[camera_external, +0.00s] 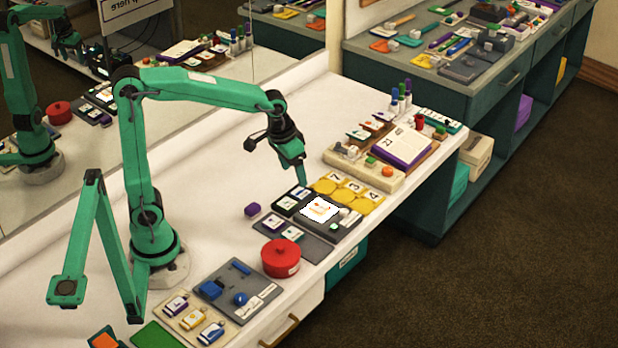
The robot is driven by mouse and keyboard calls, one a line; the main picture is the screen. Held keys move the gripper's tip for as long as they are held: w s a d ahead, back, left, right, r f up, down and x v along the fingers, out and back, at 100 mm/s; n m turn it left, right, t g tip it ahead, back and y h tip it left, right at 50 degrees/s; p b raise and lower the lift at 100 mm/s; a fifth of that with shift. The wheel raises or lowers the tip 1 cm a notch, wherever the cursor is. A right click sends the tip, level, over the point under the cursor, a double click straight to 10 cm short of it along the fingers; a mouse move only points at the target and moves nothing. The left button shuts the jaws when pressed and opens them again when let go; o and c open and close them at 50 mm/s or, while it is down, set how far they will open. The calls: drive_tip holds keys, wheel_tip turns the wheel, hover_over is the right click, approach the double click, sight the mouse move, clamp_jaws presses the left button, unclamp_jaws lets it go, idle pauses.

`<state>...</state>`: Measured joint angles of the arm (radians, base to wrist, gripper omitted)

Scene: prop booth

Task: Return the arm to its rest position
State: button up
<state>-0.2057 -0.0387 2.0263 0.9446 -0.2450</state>
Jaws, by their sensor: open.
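My green arm reaches from its round base across the white table to the right. My gripper (298,170) points down over the middle of the table, beside the dark box (345,229) with a white picture card (319,209) on top. The jaws are open, and I see nothing held between them. The tip is close above the small tiles at the box's back edge; I cannot tell the exact gap. The arm is stretched out, not folded.
A yellow number tray (328,186), a purple book (404,147) and markers (400,97) lie right of my gripper. A green jointed stand (95,230) is left of my base. A mirror (215,45) stands behind. The table's back-middle is clear.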

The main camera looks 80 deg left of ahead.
drive_tip(key=s+d+r+m+t, duration=0.1)
drive_tip(key=s+d+m, duration=0.1)
drive_tip(key=s+d, duration=0.2)
drive_tip(key=s+d+r+m+t, duration=0.1)
drive_tip(key=s+d+m+t, duration=0.1)
drive_tip(key=s, duration=0.8)
drive_tip(key=shift+s+d+r+m, duration=0.35)
drive_tip(key=shift+d+m, duration=0.25)
drive_tip(key=shift+d, duration=0.3)
